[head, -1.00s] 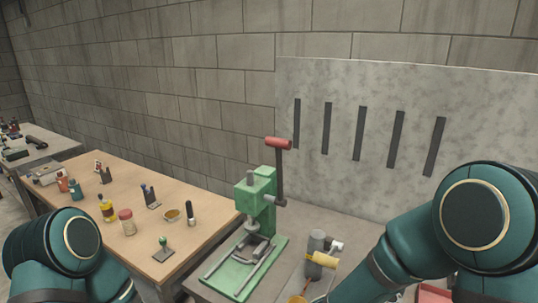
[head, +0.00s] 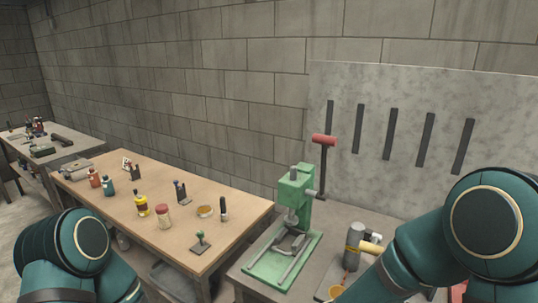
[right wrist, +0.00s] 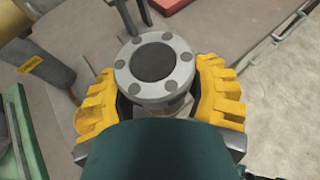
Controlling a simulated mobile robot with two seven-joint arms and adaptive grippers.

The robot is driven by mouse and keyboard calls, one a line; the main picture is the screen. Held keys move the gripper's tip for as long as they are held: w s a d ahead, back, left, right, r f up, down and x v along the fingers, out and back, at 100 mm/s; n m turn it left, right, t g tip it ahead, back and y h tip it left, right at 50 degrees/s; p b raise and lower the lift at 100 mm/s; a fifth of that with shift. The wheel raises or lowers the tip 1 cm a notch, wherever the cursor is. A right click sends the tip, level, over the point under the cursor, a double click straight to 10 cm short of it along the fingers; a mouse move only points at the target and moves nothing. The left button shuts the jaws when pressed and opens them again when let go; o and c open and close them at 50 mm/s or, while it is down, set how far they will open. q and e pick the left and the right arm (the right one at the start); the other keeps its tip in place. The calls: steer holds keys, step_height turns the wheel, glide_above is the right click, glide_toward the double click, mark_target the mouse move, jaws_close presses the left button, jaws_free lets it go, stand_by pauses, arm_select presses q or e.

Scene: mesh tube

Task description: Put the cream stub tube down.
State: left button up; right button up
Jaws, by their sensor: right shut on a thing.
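In the right wrist view, my right gripper (right wrist: 160,95) has its yellow fingers shut on the cream stub tube. Its grey round flange (right wrist: 153,66), with several bolt holes and a dark centre, faces the camera. A little of the pale body shows below the flange between the fingers; the rest is hidden. The wrist view shows a grey worktop below, but I cannot tell whether the tube touches it. My left gripper is out of view.
A grey cylinder (head: 354,240) with a yellow label stands close by. A green press (head: 292,225) with a red-handled lever stands left of it. A wooden table (head: 150,190) with bottles and jars lies farther left. A slotted grey panel (head: 425,100) stands behind.

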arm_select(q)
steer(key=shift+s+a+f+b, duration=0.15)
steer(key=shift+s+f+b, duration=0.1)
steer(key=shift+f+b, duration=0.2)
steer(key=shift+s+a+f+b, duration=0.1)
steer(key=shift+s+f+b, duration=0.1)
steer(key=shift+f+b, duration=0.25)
arm_select(e)
steer(key=w+a+r+n+t+y, duration=0.3)
steer(key=w+a+n+t+y, duration=0.2)
steer(key=a+n, duration=0.4)
steer(key=a+t+y, duration=0.1)
steer(key=y, duration=0.1)
steer(key=shift+w+a+n+t+y, duration=0.2)
steer(key=shift+w+n+t+y, duration=0.1)
steer(key=shift+w+t+y, duration=0.1)
